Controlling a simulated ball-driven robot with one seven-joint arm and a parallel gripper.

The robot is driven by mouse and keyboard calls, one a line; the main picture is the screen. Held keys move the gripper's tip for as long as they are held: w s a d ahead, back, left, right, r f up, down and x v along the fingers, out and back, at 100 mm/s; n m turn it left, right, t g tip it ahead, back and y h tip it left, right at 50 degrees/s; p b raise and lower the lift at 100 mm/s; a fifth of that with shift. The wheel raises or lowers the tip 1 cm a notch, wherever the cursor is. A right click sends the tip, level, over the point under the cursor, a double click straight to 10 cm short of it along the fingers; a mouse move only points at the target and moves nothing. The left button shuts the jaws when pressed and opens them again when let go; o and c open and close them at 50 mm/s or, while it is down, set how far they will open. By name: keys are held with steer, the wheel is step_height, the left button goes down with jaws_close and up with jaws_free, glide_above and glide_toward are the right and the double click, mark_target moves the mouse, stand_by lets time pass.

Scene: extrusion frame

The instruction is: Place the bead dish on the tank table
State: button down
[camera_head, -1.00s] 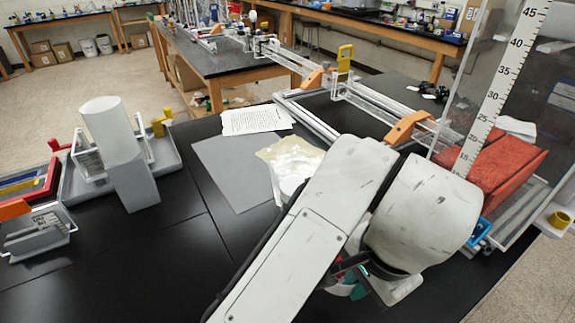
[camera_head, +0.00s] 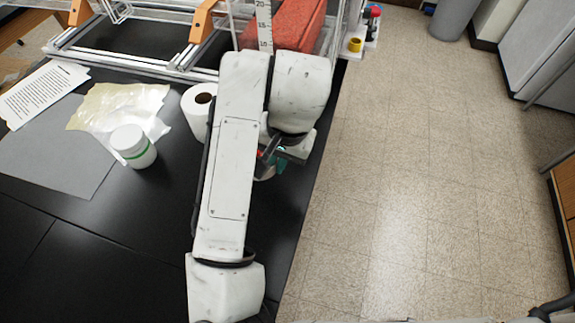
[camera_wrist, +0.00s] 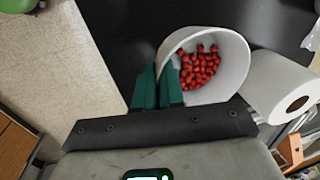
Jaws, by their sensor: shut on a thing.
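The bead dish (camera_wrist: 237,62) is a white round bowl with several red beads inside, seen in the wrist view. My gripper (camera_wrist: 160,86) has teal fingers closed on the left side of its rim. In the head view my gripper (camera_head: 277,158) is near the right edge of the black table, and my arm hides most of the dish. I cannot tell whether the dish touches the tabletop. A black table (camera_head: 150,235) carries a clear-walled tank frame (camera_head: 135,50) with a ruler strip and a red block at the back; I cannot tell whether this is the tank table.
A paper roll (camera_head: 195,112) stands left of my arm, with a white jar (camera_head: 133,146) farther left. A crumpled sheet (camera_head: 110,105), a printed page (camera_head: 40,92) and a grey mat (camera_head: 55,160) lie beyond. Open floor (camera_head: 400,200) lies right of the table.

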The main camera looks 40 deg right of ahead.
mark_target(285, 178)
steer(key=d+f, duration=0.2)
steer(key=f, duration=0.1)
steer(key=shift+d, duration=0.2)
steer(key=shift+d+f+p, duration=0.15)
steer(key=shift+f+p, duration=0.45)
steer(key=shift+f, duration=1.1)
steer(key=c, duration=1.3)
jaws_free()
steer(key=shift+o, duration=0.2)
step_height(285, 178, up, 12)
steer(key=s+d, duration=0.1)
steer(key=shift+s+d+p, duration=0.2)
steer(key=shift+s+p, duration=0.15)
steer(key=shift+p, duration=0.05)
